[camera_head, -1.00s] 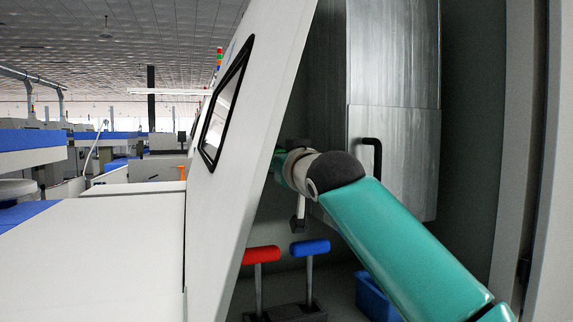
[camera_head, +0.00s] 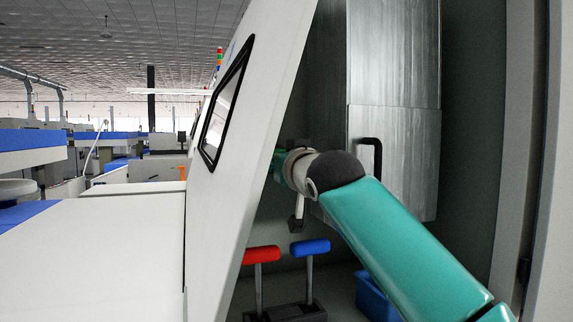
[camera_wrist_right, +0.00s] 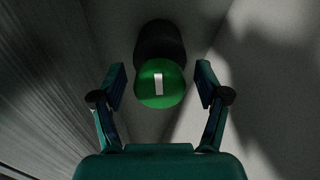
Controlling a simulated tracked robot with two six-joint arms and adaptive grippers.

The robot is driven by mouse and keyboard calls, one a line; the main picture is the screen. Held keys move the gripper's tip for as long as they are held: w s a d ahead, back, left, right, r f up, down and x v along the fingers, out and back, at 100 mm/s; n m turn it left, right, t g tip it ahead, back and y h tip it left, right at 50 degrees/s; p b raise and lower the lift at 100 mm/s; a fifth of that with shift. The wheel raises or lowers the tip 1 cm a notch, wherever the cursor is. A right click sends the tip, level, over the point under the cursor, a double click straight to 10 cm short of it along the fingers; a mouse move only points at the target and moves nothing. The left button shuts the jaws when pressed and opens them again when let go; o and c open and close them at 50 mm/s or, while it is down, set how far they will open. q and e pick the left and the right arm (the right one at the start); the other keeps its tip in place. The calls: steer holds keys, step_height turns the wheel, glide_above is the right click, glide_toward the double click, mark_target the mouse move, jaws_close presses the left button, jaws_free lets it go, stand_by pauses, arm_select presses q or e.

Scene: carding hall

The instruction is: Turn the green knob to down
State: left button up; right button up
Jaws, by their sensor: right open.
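The green knob (camera_wrist_right: 161,90) shows in the right wrist view, with a white bar mark on its face and a dark round part behind it. The mark runs nearly along the picture's vertical. My right gripper (camera_wrist_right: 160,82) is open, with one finger on each side of the knob and a gap on both sides. In the head view my right arm reaches in from the lower right to behind the white panel's edge. The knob and the fingertips are hidden there. My left gripper is in neither view.
A slanted white panel (camera_head: 235,150) with a window stands left of my arm. Below it are a red-handled lever (camera_head: 261,254) and a blue-handled lever (camera_head: 310,247). A metal cabinet (camera_head: 395,150) with a black handle (camera_head: 373,150) is behind. A blue bin (camera_head: 372,296) sits low.

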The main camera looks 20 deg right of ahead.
steer(key=shift+s, duration=0.15)
steer(key=s, duration=1.1)
steer(key=shift+s+d, duration=0.2)
steer(key=shift+s, duration=0.15)
steer(key=shift+f, duration=0.1)
